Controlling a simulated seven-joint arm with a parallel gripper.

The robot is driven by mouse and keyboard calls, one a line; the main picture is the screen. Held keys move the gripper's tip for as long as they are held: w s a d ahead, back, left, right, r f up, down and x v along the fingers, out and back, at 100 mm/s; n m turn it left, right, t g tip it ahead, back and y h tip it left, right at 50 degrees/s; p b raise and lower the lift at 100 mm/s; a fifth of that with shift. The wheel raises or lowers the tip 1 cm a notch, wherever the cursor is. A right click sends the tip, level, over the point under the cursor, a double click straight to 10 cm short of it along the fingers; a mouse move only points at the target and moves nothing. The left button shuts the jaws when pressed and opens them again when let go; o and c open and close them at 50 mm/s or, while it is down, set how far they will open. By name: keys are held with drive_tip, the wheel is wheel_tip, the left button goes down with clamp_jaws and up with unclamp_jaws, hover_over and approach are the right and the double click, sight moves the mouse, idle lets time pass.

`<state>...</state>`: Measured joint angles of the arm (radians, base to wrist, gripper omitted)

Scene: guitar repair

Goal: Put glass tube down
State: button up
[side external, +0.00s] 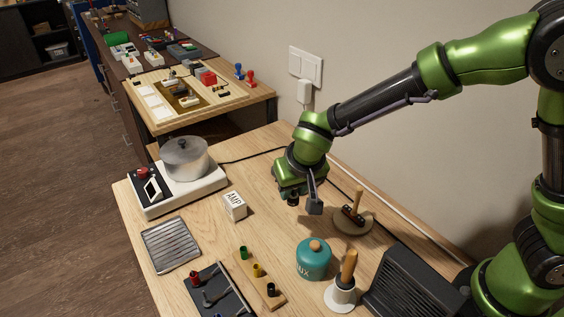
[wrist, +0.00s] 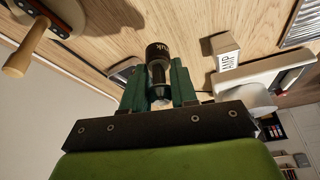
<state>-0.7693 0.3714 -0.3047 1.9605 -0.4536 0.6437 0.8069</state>
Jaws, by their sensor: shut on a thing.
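My gripper (wrist: 157,85) is shut on the glass tube (wrist: 158,55), a small cylinder with a dark end and pale lettering between the two green fingers in the wrist view. In the side view my gripper (side external: 292,190) is low over the back part of the wooden table (side external: 222,255). A small dark piece at its tip there seems to be the tube. I cannot tell whether the tube touches the tabletop.
A white AMP box (side external: 235,206) stands left of my gripper. A round board with a wooden-handled tool (side external: 353,212) is close on the right. A teal pot (side external: 313,259), a wooden block with small coloured pieces (side external: 248,272) and a hotplate with a pot (side external: 187,158) stand around.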

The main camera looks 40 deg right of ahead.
drive_tip(key=f, duration=0.2)
drive_tip(key=s+a+f, duration=0.1)
drive_tip(key=f, duration=0.4)
drive_tip(key=shift+s+a+f, duration=0.2)
drive_tip(key=shift+s+f, duration=0.05)
drive_tip(key=shift+f, duration=0.1)
drive_tip(key=o, duration=0.8)
